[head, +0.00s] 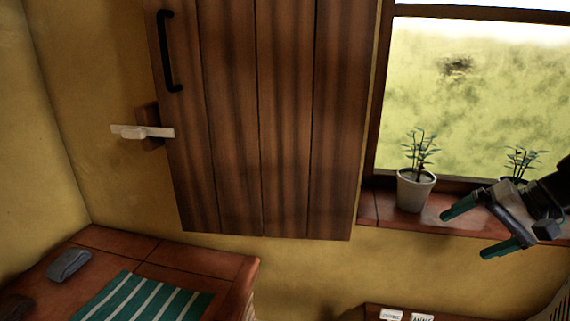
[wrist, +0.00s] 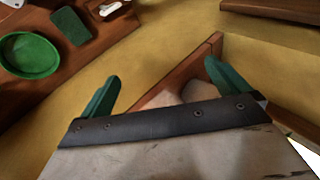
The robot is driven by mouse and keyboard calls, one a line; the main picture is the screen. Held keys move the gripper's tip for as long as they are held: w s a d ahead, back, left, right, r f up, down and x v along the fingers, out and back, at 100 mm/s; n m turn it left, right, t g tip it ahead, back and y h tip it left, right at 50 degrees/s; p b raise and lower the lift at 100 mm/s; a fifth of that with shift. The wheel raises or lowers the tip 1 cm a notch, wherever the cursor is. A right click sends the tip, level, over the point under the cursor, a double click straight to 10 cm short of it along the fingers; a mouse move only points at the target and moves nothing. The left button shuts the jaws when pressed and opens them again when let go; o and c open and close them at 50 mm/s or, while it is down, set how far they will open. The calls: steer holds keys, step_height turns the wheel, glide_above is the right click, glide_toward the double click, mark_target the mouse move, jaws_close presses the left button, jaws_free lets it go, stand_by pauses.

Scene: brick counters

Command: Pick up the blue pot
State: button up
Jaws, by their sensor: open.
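No clearly blue pot shows in either view. A potted plant (head: 522,162) stands on the window sill at the right of the head view. Its pot is mostly hidden behind my gripper; only a dark bit of rim shows, so I cannot tell its colour. A pale pot (head: 416,190) with a green plant stands to its left on the sill. My gripper (head: 466,234) is open and empty, with teal fingers apart, in front of the sill. In the wrist view my gripper (wrist: 161,71) has a pale rounded shape (wrist: 198,91) behind it, partly hidden.
A wooden shutter (head: 270,120) with a black handle hangs left of the window. A counter (head: 205,260) at lower left holds a striped cloth (head: 145,300) and a grey object (head: 69,265). The wrist view shows a green bowl (wrist: 30,56) and a green block (wrist: 70,27).

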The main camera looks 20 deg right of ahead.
steer(key=d+r+t+h, duration=0.25)
steer(key=d+t, duration=0.25)
steer(key=d, duration=0.8)
steer(key=n+t+h, duration=0.3)
steer(key=n, duration=0.2)
glide_toward(519, 186)
steer(key=shift+w+a+f, duration=0.2)
steer(key=shift+w+f, duration=0.25)
steer(key=shift+w, duration=0.05)
steer(key=shift+w+a+f, duration=0.25)
steer(key=shift+w+f, duration=0.2)
steer(key=shift+w, duration=0.05)
steer(key=shift+n+h, duration=0.25)
steer(key=shift+n, duration=0.45)
steer(key=x, duration=0.8)
steer(key=shift+d+r, duration=0.35)
steer(key=shift+d, duration=0.05)
steer(key=shift+c, duration=0.3)
steer(key=c, duration=1.3)
steer(key=shift+r, duration=0.15)
